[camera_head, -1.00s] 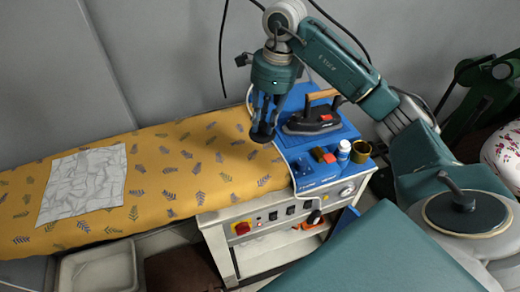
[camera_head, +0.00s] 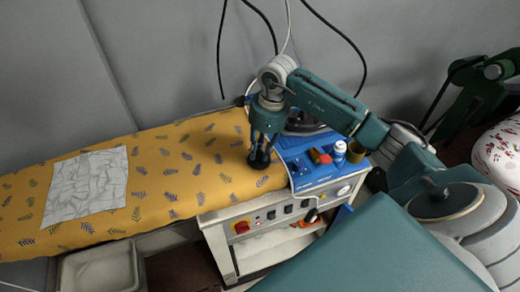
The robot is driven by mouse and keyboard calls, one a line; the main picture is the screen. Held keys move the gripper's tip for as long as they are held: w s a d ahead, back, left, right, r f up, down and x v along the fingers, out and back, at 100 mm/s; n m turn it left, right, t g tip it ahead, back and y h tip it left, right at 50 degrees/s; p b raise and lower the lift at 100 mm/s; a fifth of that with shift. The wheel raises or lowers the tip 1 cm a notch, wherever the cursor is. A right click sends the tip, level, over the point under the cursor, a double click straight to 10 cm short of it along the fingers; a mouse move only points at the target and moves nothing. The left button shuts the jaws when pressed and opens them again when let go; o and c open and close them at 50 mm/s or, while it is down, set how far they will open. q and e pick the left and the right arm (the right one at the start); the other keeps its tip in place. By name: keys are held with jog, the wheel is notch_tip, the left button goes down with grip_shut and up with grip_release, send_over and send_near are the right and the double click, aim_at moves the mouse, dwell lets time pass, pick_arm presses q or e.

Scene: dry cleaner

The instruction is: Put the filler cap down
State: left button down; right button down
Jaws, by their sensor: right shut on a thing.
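My right gripper (camera_head: 261,148) points down over the right end of the yellow ironing board (camera_head: 150,185), beside the blue tray-like top of the ironing unit (camera_head: 318,172). It is shut on a small dark thing, the filler cap (camera_head: 258,161), at its fingertips. The fingers hide part of the cap. I cannot tell whether the cap touches the cloth. My left gripper is out of view.
The iron (camera_head: 303,122) stands behind my arm, partly hidden. A red-and-yellow block (camera_head: 320,156), a white bottle (camera_head: 339,150) and a dark yellow cup (camera_head: 356,151) stand on the blue top.

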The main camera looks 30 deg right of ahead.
jog(key=shift+f, duration=0.2)
jog(key=c, duration=1.6)
grip_release()
jog(key=shift+r, duration=0.1)
jog(key=shift+o, duration=0.4)
jog(key=shift+r, duration=0.15)
notch_tip(320, 180, up, 12)
jog(key=s+d+b, duration=0.1)
jog(key=b, duration=0.2)
jog(key=shift+d, duration=0.2)
